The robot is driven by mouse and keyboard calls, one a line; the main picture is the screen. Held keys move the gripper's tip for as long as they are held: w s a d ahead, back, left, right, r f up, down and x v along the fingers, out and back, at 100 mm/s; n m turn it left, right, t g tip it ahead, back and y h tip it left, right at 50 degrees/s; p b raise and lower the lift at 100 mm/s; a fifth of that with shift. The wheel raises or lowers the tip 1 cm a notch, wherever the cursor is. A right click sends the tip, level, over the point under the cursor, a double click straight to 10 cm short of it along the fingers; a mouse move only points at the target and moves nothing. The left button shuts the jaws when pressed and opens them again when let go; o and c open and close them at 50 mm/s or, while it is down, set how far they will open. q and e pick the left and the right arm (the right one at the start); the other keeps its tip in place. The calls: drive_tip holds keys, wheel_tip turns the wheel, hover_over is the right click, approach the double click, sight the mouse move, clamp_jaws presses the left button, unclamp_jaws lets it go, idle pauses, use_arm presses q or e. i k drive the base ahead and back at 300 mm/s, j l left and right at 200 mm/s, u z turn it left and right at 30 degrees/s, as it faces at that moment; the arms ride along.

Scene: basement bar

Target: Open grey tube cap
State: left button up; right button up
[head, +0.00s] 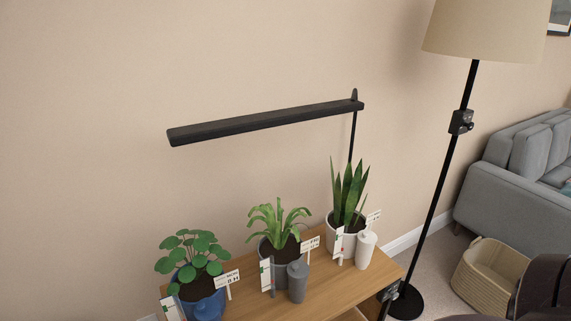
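A grey tube (297,286) stands upright on the wooden shelf top, in front of the middle potted plant. Its grey cap (297,267) sits on the top end and looks closed. A similar white tube (366,252) stands to the right, by the snake plant. Something blue is partly visible at the blue pot (208,306) at the lower left, cut by the frame edge. Neither of my grippers can be made out in the head view.
Potted plants with price signs and label sticks crowd the wooden shelf (336,281). A black lamp bar (265,122) hangs above them. A floor lamp (442,182) stands at the right, near a wicker basket (490,277) and a grey sofa (515,190).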

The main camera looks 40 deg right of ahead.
sight(296, 269)
drive_tip(key=i+j+z, duration=0.1)
drive_tip(key=z, duration=0.3)
drive_tip(key=j+z, duration=0.2)
drive_tip(key=z, duration=0.15)
drive_tip(key=i+j+z, duration=0.1)
drive_tip(key=z, duration=0.3)
drive_tip(key=i+j+z, duration=0.1)
drive_tip(key=j+z, duration=0.75)
drive_tip(key=i, duration=0.05)
